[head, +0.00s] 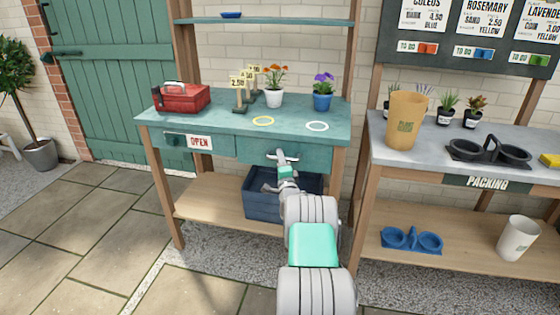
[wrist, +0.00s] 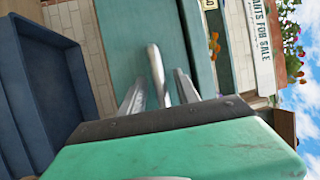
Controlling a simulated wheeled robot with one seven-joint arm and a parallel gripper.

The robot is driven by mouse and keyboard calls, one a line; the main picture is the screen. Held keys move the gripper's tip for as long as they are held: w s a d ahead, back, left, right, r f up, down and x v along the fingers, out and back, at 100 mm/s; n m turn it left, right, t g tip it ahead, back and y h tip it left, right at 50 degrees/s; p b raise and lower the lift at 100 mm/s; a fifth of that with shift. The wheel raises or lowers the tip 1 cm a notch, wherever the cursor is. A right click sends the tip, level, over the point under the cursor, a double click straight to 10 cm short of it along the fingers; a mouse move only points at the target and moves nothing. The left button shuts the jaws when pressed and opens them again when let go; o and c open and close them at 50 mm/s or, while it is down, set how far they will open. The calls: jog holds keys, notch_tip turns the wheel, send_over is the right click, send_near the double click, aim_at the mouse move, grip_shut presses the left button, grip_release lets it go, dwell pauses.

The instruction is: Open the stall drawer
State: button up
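The stall drawer (head: 258,150) is the right-hand green front under the green stall top, and it looks flush with the frame. Its pale metal bar handle (head: 283,155) is partly hidden by my gripper (head: 284,167). In the wrist view the handle (wrist: 156,75) stands up between the two fingers of my gripper (wrist: 160,85). The fingers are apart, with a gap visible on each side of the handle. The green drawer front (wrist: 135,40) lies just behind it.
A left drawer front (head: 219,144) carries an OPEN sign (head: 199,141). A dark blue crate (head: 262,205) sits on the shelf below the drawer. A red toolbox (head: 182,98) and potted flowers stand on top. The packing bench (head: 440,150) is close on the right.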

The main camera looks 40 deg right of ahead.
jog(key=shift+w+d, duration=0.1)
jog(key=shift+w, duration=0.05)
grip_shut()
dwell(0.4)
dwell(1.0)
